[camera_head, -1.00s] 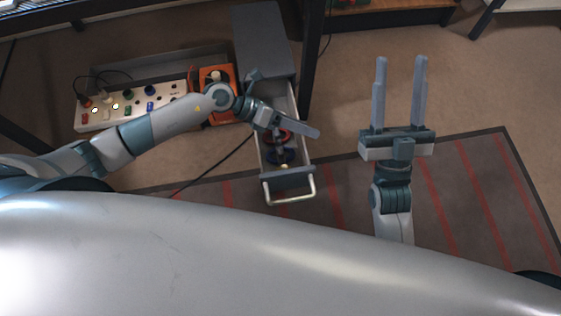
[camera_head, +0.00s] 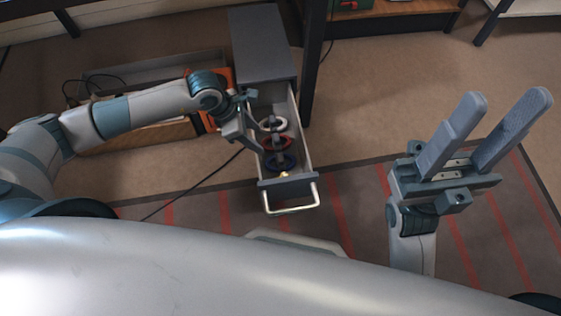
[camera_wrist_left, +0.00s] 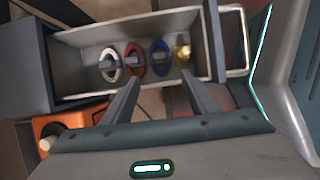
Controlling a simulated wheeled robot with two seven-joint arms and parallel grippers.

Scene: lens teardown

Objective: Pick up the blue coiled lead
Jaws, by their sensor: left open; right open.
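The blue coiled lead (camera_head: 280,162) lies in the open drawer (camera_head: 303,140), nearest the handle end of the row of leads. In the left wrist view the blue lead (camera_wrist_left: 160,58) is beyond my fingers, between the red lead (camera_wrist_left: 134,60) and a brass-coloured piece (camera_wrist_left: 182,52). My left gripper (camera_head: 258,146) is open at the drawer's left side. In the left wrist view its two fingers (camera_wrist_left: 165,90) are spread with nothing between them. My right gripper (camera_head: 512,105) is open and empty at the right, away from the drawer.
A white coiled lead (camera_head: 273,124) lies further back in the drawer. The drawer handle (camera_head: 292,208) sticks out at the front. A grey cabinet (camera_head: 262,40) and a dark post (camera_head: 313,60) stand behind. An orange box (camera_head: 208,122) is left of the drawer. Floor right of it is clear.

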